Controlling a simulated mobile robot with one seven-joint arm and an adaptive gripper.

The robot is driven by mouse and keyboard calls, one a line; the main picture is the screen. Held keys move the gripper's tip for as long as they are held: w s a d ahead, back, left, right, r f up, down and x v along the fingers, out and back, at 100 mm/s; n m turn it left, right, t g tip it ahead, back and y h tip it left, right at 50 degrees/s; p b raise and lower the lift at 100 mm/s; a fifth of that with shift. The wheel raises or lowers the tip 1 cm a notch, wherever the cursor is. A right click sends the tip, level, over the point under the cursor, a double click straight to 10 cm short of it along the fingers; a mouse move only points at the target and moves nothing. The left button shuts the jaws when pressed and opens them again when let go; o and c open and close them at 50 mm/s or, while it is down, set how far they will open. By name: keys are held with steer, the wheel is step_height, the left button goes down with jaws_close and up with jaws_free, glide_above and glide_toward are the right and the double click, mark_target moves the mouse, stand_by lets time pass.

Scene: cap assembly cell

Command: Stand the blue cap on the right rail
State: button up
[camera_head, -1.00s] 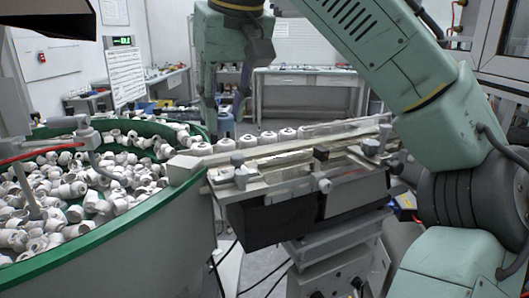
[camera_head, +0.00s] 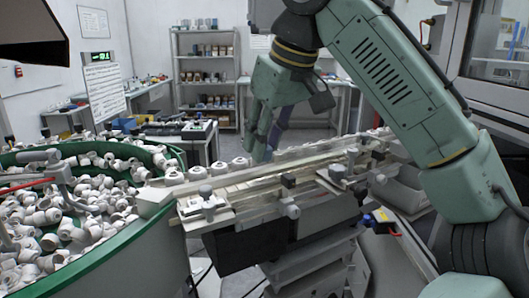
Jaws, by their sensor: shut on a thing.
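My gripper (camera_head: 266,142) points down over the far side of the rail assembly, close behind the row of white caps (camera_head: 219,168). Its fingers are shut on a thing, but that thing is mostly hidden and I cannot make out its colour. No blue cap can be told apart in view. The rails (camera_head: 262,182) run from the green-rimmed bowl feeder up to the right. The right end of the rails is partly behind clear guards and clamps, and no cap can be made out there.
The feeder bowl (camera_head: 120,262) full of white caps stands at the left. Clamps and knobs (camera_head: 288,181) stick up along the rail. A shelf rack (camera_head: 206,80) and benches stand behind. My arm covers much of the right side.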

mark_target(268, 149)
steer(key=shift+a+f, duration=0.1)
steer(key=shift+f, duration=1.55)
steer(key=shift+f, duration=0.45)
steer(key=o, duration=0.6)
steer(key=shift+r, duration=0.1)
steer(key=shift+r, duration=0.5)
steer(key=p+v, duration=0.1)
steer(key=v, duration=1)
steer(key=shift+s+r, duration=0.2)
steer(key=shift+r, duration=0.1)
